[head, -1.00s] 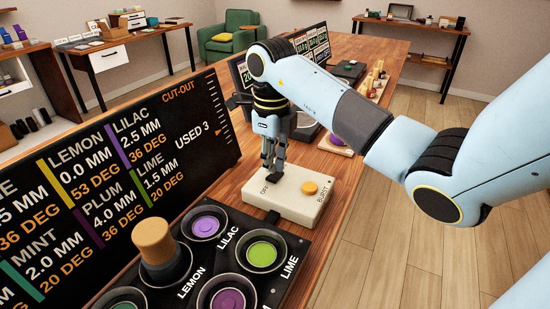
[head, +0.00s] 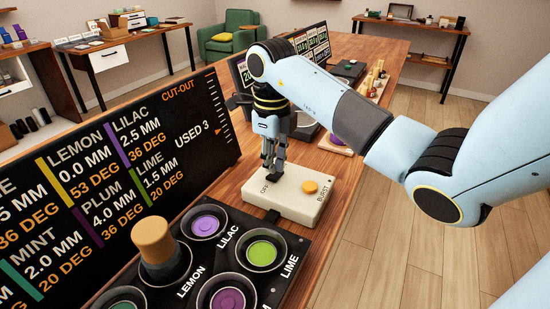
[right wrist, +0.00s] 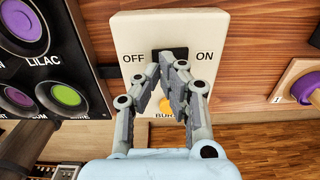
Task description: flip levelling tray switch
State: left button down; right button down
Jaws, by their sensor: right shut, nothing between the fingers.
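The cream switch box (head: 285,202) stands on the wooden table beside the dropper array, with an orange button (head: 310,187) marked BURST. In the right wrist view the box (right wrist: 150,30) shows a black switch (right wrist: 172,52) between the words OFF and ON. My right gripper (head: 268,178) is shut and empty, pointing down at the OFF end of the box. In the right wrist view its fingertips (right wrist: 168,62) are at the black switch and partly cover it; whether they touch it, and which way it is tipped, I cannot tell. My left gripper is not in view.
The dropper array (head: 215,255) with lilac, lime and other wells stands in front of the box; a wooden knob (head: 154,240) rises from one. A black readout board (head: 120,170) stands to the left. More equipment (head: 310,130) sits farther along the table.

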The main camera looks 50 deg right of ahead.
aim_at(273, 177)
jog(key=shift+f+b, duration=0.8)
jog(key=shift+f, duration=0.25)
jog(key=shift+r, duration=0.1)
jog(key=shift+r+p, duration=2.7)
jog(key=shift+r, duration=0.8)
jog(key=shift+s+f, duration=0.1)
